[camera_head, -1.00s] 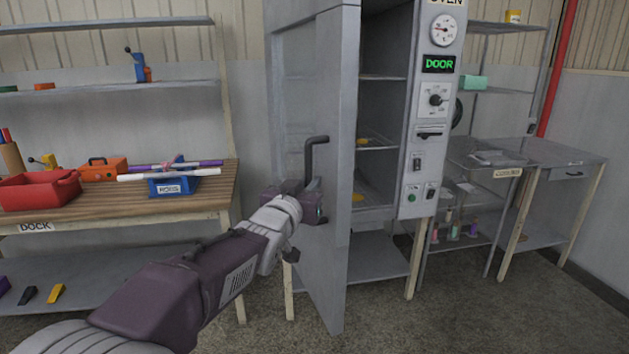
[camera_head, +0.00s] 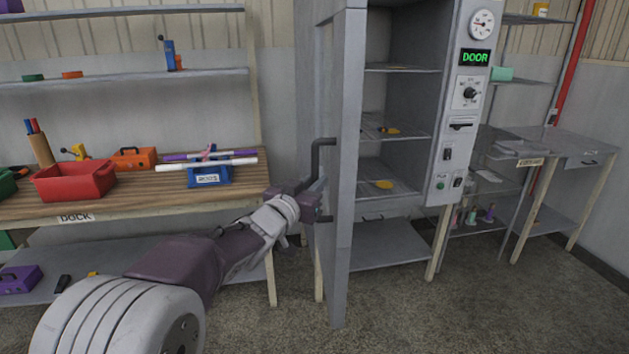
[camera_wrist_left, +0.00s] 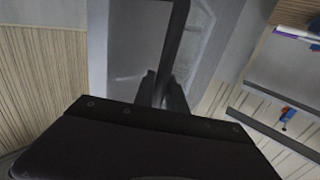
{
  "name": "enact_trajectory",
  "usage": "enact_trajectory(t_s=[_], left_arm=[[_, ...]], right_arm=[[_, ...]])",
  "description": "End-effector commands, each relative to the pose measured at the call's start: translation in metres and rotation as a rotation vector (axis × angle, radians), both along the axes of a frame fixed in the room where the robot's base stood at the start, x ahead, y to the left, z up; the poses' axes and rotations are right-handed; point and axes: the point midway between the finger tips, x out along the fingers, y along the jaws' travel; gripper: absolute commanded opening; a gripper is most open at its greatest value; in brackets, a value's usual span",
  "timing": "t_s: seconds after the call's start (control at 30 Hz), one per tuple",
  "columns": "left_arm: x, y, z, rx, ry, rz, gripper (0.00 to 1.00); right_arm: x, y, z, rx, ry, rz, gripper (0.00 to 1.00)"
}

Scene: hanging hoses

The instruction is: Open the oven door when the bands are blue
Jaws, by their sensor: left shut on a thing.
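The oven door (camera_head: 344,110) stands wide open, swung out toward me, and its edge nearly faces my head camera. My left gripper (camera_head: 316,192) is shut on the dark door handle (camera_head: 316,155). In the left wrist view the handle (camera_wrist_left: 174,45) runs between the two dark fingers (camera_wrist_left: 162,92). The oven interior (camera_head: 402,155) shows wire shelves with small yellow pieces (camera_head: 384,184) on them. The oven display (camera_head: 475,57) reads DOOR in green. I cannot make out any blue bands. My right gripper is out of view.
The wooden dock bench (camera_head: 120,200) at left holds a red bin (camera_head: 75,182), an orange toolbox (camera_head: 134,158) and a blue stand (camera_head: 208,178) with white and purple rods. A metal table (camera_head: 545,145) stands right of the oven. Floor (camera_head: 430,315) in front is clear.

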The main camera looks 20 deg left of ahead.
Motion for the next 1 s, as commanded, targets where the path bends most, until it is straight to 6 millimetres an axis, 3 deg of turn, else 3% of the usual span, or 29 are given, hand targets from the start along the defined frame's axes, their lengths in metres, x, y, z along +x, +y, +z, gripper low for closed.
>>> enact_trajectory(t_s=[0.27, 0.3, 0.37, 0.4, 0.73, 1.0], left_arm=[[0.0, 0.0, 0.006, -0.002, -0.013, 0.001, 0.0], [0.0, 0.0, 0.006, -0.002, -0.013, 0.001, 0.19], [0.0, 0.0, 0.005, -0.002, -0.012, 0.0, 0.36], [0.0, 0.0, 0.005, -0.002, -0.011, 0.0, 0.38], [-0.005, 0.001, 0.003, 0.0, -0.005, 0.001, 0.38], [-0.061, 0.01, 0.005, 0.001, -0.008, 0.004, 0.38]], right_arm=[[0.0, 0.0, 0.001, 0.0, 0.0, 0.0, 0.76], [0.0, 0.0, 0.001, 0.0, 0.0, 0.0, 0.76], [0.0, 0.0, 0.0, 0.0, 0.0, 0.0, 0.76], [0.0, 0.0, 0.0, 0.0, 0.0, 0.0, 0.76], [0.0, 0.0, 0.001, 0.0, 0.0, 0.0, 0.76], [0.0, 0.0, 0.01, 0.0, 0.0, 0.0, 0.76]])
